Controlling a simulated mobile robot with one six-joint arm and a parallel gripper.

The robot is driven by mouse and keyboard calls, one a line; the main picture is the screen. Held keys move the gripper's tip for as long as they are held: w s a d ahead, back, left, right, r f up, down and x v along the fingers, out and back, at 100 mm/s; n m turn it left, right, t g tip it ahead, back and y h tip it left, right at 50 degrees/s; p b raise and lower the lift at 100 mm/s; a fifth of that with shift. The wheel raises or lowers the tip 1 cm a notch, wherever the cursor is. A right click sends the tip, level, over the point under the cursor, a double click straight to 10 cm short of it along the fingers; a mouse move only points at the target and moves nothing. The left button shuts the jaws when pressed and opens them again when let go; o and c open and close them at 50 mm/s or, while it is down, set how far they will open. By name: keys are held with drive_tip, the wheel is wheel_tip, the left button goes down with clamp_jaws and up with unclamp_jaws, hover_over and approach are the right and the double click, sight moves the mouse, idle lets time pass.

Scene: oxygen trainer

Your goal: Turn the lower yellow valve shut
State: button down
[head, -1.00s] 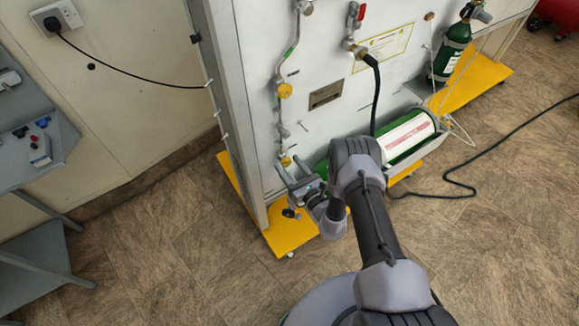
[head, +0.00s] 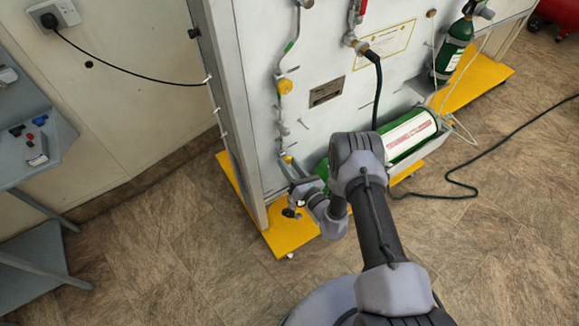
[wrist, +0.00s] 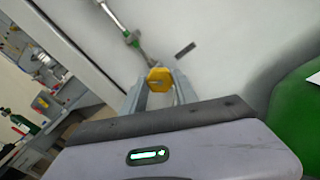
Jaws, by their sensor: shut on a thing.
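The lower yellow valve (head: 287,158) sits low on the white panel, at the bottom of a thin pipe run, and is mostly hidden by my gripper in the head view. In the wrist view the yellow knob (wrist: 158,79) lies between my two grey fingers, one on each side. My gripper (head: 289,166) is shut on this knob, reaching it from below and the front. It also shows in the wrist view (wrist: 160,88). The upper yellow valve (head: 285,87) stands higher on the same pipe, clear of my gripper.
A green cylinder (head: 410,135) lies in a holder to the right of my wrist. A yellow base plate (head: 290,236) juts out below the panel. A black hose (head: 377,95) hangs from a red-handled valve.

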drive_tip(key=m+b, duration=0.1)
drive_tip(key=m, duration=0.3)
drive_tip(key=shift+f+m+b, duration=0.15)
drive_tip(key=shift+m+b, duration=0.15)
drive_tip(key=shift+s+m+b, duration=0.1)
drive_tip(key=shift+m+b, duration=0.45)
drive_tip(key=shift+m, duration=1.25)
drive_tip(key=c, duration=0.9)
unclamp_jaws()
drive_tip(key=shift+c, duration=0.2)
drive_tip(key=p+v, duration=0.5)
drive_tip(key=v, duration=1.2)
drive_tip(key=shift+d, duration=0.2)
drive_tip(key=shift+s, duration=0.15)
